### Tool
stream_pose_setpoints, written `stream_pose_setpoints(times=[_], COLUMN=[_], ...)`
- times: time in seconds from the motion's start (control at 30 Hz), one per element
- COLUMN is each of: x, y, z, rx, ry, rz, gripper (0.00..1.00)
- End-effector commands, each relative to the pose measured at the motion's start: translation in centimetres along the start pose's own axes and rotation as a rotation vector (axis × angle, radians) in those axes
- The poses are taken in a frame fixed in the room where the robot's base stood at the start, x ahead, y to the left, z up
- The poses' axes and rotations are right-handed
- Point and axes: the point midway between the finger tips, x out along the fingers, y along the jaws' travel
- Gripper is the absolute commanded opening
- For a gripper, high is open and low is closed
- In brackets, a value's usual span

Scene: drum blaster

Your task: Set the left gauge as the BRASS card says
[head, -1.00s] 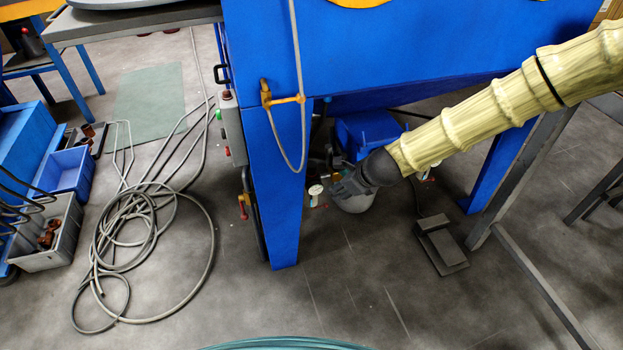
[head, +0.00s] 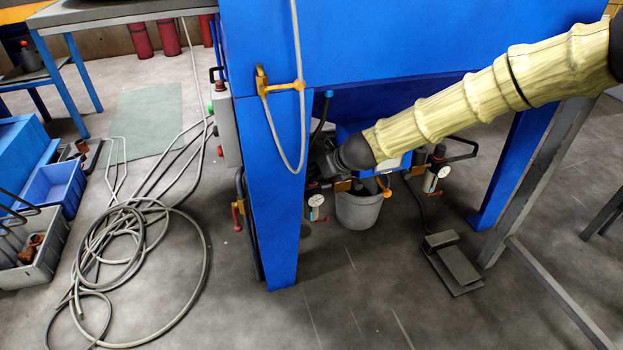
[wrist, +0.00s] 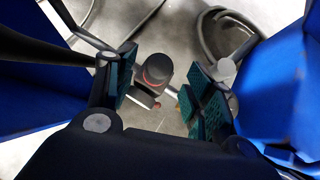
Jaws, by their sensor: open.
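The left gauge (head: 316,200) is a small white dial with a red part below it, under the blue cabinet beside its front leg. A second, similar gauge (head: 443,171) is to its right. My gripper (wrist: 165,82) is open, at the dark fittings just above the left gauge; the arm partly hides it in the head view. In the wrist view a dark round knob with a red ring (wrist: 157,70) shows between the spread teal finger pads, with no visible grip on it. A pale panel (head: 397,163) is partly behind my arm; I cannot read it or identify a BRASS card.
The blue cabinet leg (head: 277,190) stands close left of my gripper. A grey bucket (head: 358,210) stands below, and a black foot pedal (head: 452,262) lies to the right. Coiled hoses (head: 135,245) cover the floor at left. The front middle floor is clear.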

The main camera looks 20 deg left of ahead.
Motion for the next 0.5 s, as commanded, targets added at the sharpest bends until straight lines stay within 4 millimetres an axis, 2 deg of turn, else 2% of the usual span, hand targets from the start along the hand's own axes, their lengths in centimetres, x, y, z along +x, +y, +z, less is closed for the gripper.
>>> stream_pose_setpoints(times=[0.03,0.2,0.5], x=[1.2,3.2,4.5], y=[0.0,0.0,0.0], z=[-0.3,-0.2,0.0], rx=[-0.002,-0.002,0.000], ry=[0.000,0.000,-0.001], rz=[-0.002,-0.001,-0.001], gripper=[0.53,0.53,0.53])
